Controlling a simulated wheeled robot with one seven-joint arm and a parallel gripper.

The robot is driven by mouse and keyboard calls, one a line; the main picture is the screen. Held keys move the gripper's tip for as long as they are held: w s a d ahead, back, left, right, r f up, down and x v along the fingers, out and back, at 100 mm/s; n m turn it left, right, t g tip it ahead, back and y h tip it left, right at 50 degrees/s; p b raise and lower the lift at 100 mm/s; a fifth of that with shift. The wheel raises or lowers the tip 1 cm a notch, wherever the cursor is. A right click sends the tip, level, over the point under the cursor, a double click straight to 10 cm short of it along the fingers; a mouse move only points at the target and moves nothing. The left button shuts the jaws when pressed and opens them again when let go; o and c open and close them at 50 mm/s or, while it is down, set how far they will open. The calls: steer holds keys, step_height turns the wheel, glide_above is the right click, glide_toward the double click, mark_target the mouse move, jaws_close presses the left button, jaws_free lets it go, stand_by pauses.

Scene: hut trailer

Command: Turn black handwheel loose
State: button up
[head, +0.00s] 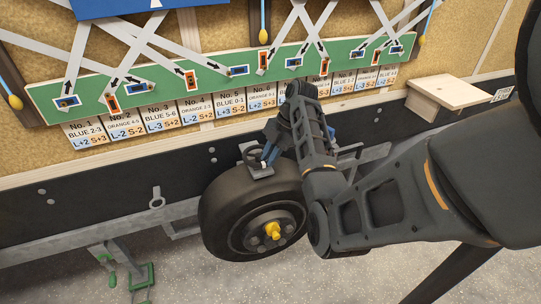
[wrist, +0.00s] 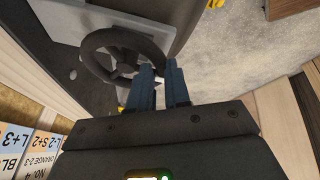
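The black handwheel (wrist: 90,64) is a spoked ring in the upper left of the wrist view. In the head view it (head: 246,151) shows as a small dark ring above the tyre, partly hidden by my gripper. My gripper (head: 266,155) reaches down to the wheel's right side with its blue fingers. In the wrist view the two fingers (wrist: 161,72) are a narrow gap apart, and the right part of the wheel's rim runs into that gap. The fingers appear closed on the rim, though the contact is partly hidden.
A black tyre (head: 222,211) with a yellow hub stands directly below the handwheel. A dark trailer wall (head: 90,199) with a metal rail runs behind it. A green board (head: 215,75) and numbered cards hang above. A wooden box (head: 449,93) sits at the right.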

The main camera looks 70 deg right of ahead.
steer(key=shift+o, duration=0.8)
steer(key=shift+f, duration=0.1)
steer(key=v, duration=0.7)
steer(key=shift+r, duration=0.3)
steer(key=shift+s, duration=0.15)
stand_by(0.4)
